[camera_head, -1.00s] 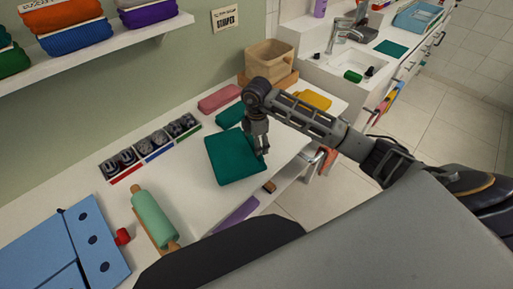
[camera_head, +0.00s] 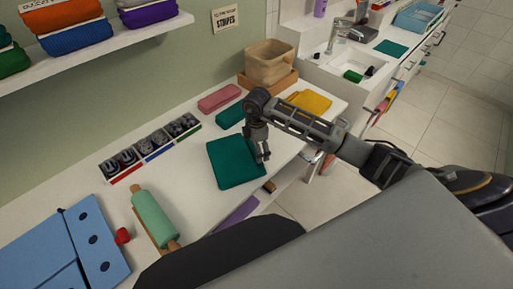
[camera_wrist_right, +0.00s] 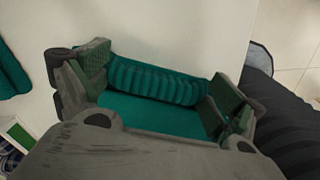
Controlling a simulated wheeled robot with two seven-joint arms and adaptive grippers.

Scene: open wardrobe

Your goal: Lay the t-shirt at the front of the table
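A folded teal t-shirt (camera_head: 232,165) lies on the white table near its front edge. My right gripper (camera_head: 262,157) is at the t-shirt's right edge, pointing down. In the right wrist view the right gripper (camera_wrist_right: 160,90) has its fingers wide apart, with the teal t-shirt (camera_wrist_right: 150,115) below and between them. A ribbed, rounded teal fold shows between the fingertips. Contact of the pads with the cloth cannot be told. My left gripper is not in view.
On the table (camera_head: 190,195) stand a green rolling pin (camera_head: 153,218), a row of dark rolled items (camera_head: 150,147), folded pink (camera_head: 219,98), teal (camera_head: 231,115) and yellow (camera_head: 311,101) cloths, and a beige bin (camera_head: 269,62). A shelf (camera_head: 110,45) with folded clothes hangs above.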

